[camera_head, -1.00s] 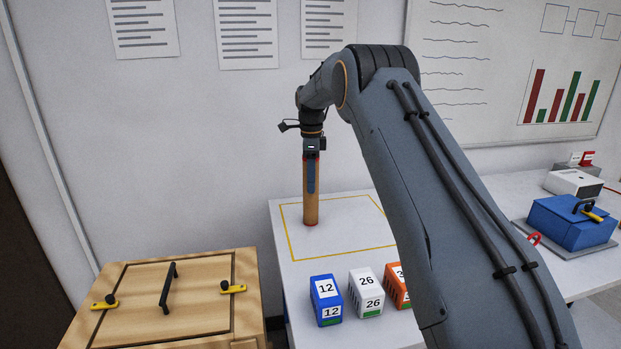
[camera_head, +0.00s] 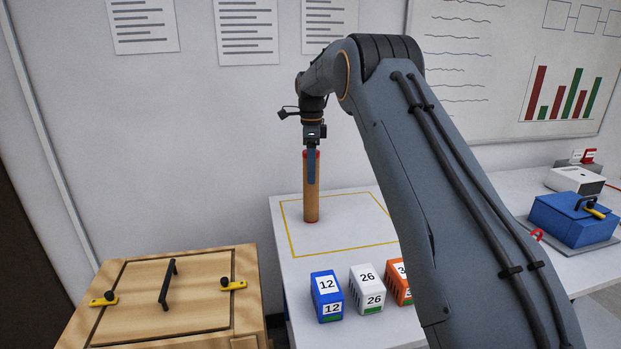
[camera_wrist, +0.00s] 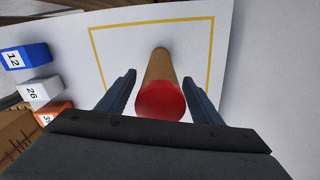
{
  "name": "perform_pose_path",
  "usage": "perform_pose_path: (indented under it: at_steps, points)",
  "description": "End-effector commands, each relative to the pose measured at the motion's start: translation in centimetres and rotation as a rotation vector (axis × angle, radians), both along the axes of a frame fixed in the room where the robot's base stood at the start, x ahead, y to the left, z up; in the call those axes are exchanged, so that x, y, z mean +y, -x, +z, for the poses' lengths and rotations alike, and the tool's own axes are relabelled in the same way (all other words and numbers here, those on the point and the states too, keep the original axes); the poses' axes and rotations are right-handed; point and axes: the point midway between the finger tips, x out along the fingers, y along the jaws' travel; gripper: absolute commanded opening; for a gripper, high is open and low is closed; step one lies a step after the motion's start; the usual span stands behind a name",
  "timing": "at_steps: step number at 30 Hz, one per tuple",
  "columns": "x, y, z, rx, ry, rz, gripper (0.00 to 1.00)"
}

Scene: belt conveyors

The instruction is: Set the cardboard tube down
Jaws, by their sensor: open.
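The cardboard tube (camera_head: 312,200) stands upright on the white table, inside the yellow outlined rectangle (camera_head: 384,244). It is brown with a red cap on top and a red rim at its foot. In the wrist view its red end (camera_wrist: 161,101) faces the camera. My gripper (camera_head: 312,166) is above the tube with its fingers reaching down along the tube's upper part. In the wrist view my gripper (camera_wrist: 162,92) is open, with one finger on each side of the tube and a visible gap to each.
A blue box (camera_head: 327,297), a white box (camera_head: 367,290) and an orange box (camera_head: 398,284) stand in front of the outline. A wooden case (camera_head: 200,320) is at left. A blue lidded box (camera_head: 566,222) is at right. The outline is otherwise clear.

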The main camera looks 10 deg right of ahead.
Motion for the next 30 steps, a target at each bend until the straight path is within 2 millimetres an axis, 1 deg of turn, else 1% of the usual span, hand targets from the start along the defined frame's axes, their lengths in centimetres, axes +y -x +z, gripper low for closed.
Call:
perform_pose_path:
  at_steps: [3,9,12,15,19,30]
  points:
    - [0.0,-0.2,2.4,-0.005,0.0,0.0,0.6]
    - [0.0,-0.2,6.4,-0.004,0.0,0.0,0.6]
    - [0.0,-0.1,7.8,-0.002,-0.001,0.0,0.6]
    - [0.0,-0.1,8.9,-0.001,0.0,0.0,0.6]
    - [0.0,-0.1,9.5,-0.001,0.0,0.0,0.6]
    - [0.0,0.0,9.9,0.0,0.0,0.0,0.6]
